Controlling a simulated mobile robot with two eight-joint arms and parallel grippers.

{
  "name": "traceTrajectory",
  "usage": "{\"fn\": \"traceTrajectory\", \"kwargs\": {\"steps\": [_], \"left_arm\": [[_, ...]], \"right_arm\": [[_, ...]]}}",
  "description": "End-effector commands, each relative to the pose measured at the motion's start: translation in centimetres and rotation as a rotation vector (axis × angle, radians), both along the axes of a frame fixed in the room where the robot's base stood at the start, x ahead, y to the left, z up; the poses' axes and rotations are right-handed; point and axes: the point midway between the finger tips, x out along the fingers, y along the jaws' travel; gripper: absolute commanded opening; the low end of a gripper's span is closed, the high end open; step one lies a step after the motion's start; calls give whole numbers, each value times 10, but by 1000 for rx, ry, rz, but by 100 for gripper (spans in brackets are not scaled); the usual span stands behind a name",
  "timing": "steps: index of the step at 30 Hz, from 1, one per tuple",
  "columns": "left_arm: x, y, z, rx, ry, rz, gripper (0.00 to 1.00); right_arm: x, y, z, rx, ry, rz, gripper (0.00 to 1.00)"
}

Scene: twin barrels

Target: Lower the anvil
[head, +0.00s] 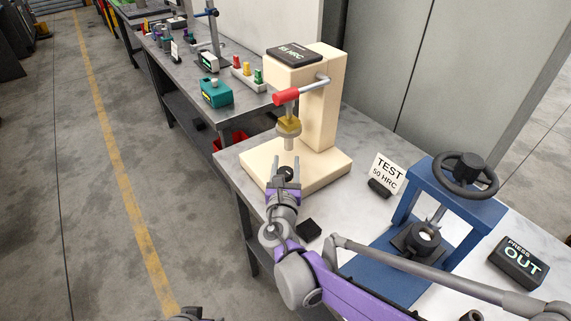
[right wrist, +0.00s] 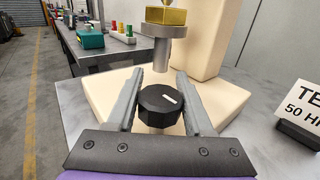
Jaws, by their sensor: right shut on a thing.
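The grey disc-shaped anvil (right wrist: 158,45) stands on a short stem above the tester's cream base, with a gold block (right wrist: 165,16) on top. In the head view the anvil (head: 288,133) and gold block (head: 289,123) sit below the red-tipped lever (head: 286,96). A black faceted knob (right wrist: 160,106) with a pale mark is at the base, below and in front of the stem. My right gripper (head: 286,177) is shut on the knob, one finger on each side. In the head view the fingers partly hide it. A dark part at the bottom edge may be my left gripper (head: 195,314).
A teal box (head: 215,92) is on the bench behind. Floor at left is clear.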

Motion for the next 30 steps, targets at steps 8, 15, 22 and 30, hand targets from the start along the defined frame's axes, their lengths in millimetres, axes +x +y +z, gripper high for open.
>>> {"fn": "traceTrajectory", "kwargs": {"steps": [8,15,22,30], "left_arm": [[0,0,3,0,-1,0,62],[0,0,8,0,-3,0,62],[0,0,14,0,-5,0,62],[0,0,22,0,-7,0,62]], "right_arm": [[-1,-3,0,1,1,-191,0],[-3,-10,0,2,2,-419,0],[-6,-16,0,1,2,-638,0],[-12,-22,0,1,2,-894,0]]}}
